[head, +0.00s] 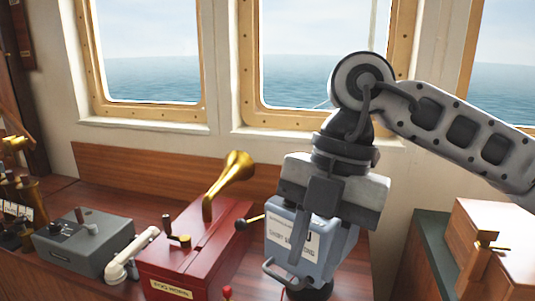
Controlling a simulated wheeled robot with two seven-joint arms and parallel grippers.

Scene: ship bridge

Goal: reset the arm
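My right arm (455,135) comes in from the right edge, bends at the round joint near the windows and points down. My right gripper (304,250) hangs in front of a blue-grey box (345,243) with lettering on its face, partly covering it. One dark finger shows clearly; the other cannot be made out, so its opening is unclear. I cannot tell whether it touches the box. I see nothing held in it. My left arm and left gripper are not in view.
A red fog horn box (190,255) with a brass horn (230,178) stands left of the gripper. A grey control box (83,243) and a white handset (130,256) lie further left. A wooden box (505,235) stands at the right. Windows and a wall are behind the wooden counter.

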